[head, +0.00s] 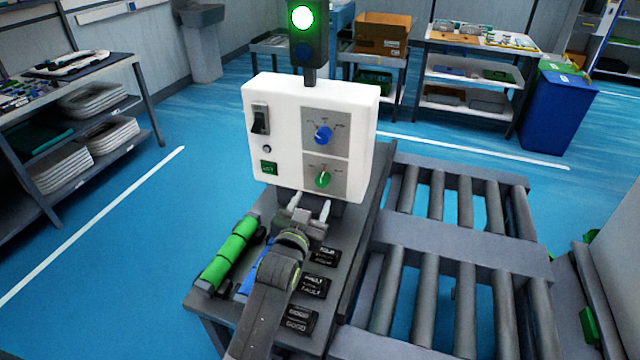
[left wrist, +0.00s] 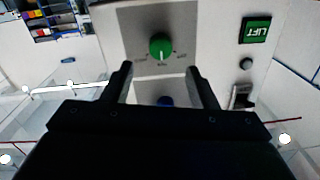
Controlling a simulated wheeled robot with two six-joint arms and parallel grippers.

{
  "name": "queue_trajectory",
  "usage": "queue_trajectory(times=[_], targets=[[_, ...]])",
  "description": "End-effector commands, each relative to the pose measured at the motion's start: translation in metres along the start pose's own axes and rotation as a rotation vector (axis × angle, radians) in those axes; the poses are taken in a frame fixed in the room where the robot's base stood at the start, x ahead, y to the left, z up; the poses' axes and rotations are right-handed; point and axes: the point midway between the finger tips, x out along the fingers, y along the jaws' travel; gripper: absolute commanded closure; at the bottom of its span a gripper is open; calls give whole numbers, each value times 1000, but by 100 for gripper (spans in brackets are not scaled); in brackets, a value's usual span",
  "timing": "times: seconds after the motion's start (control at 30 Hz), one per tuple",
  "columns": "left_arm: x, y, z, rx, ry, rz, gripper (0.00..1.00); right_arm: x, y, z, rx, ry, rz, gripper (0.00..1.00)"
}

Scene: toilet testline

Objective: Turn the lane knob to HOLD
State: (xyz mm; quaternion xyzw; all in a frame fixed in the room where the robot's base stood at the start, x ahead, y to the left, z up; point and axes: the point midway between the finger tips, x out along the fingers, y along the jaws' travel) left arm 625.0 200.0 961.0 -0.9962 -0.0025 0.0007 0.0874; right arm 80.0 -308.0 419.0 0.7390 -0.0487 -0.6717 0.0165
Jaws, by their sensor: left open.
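A white control box (head: 280,165) carries a blue knob (head: 323,134) above a green knob (head: 323,179), each on a grey plate with small labels I cannot read. I cannot tell which is the lane knob. My left gripper (head: 310,206) is open and empty, just below and in front of the box, under the green knob. In the left wrist view, which is upside down, the green knob (left wrist: 160,46) shows beyond the fingertips, its white mark toward the middle label. The blue knob (left wrist: 166,101) shows partly between the fingers (left wrist: 162,82). My right gripper is out of view.
The box also has a black switch (head: 260,119) and a green LIFT label (head: 269,168). A signal lamp (head: 303,18) above glows green. A green cylinder (head: 230,252) and several black labelled blocks (head: 314,286) lie on the stand below. Roller conveyors (head: 450,260) stand at right.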

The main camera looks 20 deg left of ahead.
Motion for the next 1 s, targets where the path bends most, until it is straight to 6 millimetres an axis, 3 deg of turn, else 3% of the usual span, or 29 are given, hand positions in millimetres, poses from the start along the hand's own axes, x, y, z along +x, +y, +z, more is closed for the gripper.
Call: queue_trajectory(times=[0.2,0.4,0.87,1.0], targets=[[40,0,0,3,0,1,47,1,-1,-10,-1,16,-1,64],[64,0,0,1,1,1,47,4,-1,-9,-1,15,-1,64],[74,0,0,0,0,0,47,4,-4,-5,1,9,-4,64],[74,0,0,0,0,0,63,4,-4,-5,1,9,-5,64]])
